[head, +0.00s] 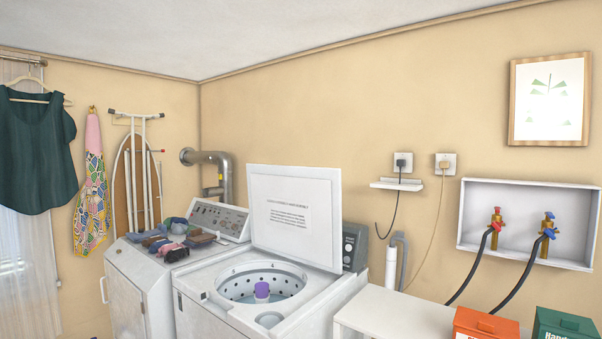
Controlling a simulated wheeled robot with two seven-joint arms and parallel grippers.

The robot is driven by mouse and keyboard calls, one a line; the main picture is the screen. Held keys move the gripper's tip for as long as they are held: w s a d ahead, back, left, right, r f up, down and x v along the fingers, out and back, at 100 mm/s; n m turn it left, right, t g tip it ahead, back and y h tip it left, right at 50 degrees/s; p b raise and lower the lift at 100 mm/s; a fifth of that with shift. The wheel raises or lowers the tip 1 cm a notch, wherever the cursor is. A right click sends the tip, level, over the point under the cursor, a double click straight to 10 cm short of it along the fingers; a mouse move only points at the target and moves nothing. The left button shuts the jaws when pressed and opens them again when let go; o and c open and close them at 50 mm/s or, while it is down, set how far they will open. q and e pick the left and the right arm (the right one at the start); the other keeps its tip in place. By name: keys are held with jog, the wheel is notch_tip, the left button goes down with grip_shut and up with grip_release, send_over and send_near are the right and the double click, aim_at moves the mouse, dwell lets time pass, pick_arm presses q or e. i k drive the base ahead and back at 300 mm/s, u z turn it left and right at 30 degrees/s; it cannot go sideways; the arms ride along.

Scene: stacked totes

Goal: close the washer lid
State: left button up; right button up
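The white washer (210,307) stands in the lower middle of the head view. Its lid (292,217) is raised, standing nearly upright at the back of the top, with a printed notice on its inner face. The round drum opening (240,287) is uncovered, showing a perforated metal tub with a purple-topped agitator (262,291) in it. Part of the control panel (355,247) shows behind the lid's right edge; the lid hides the rest. Neither of my grippers is in view.
A white dryer (125,285) with folded clothes on top stands left of the washer. Hoses hang from a wall valve box (525,255). The space before the lid looks clear.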

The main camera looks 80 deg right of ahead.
aim_at(295, 212)
jog(key=z, duration=0.75)
jog(key=i, duration=0.75)
jog(key=z, duration=0.9)
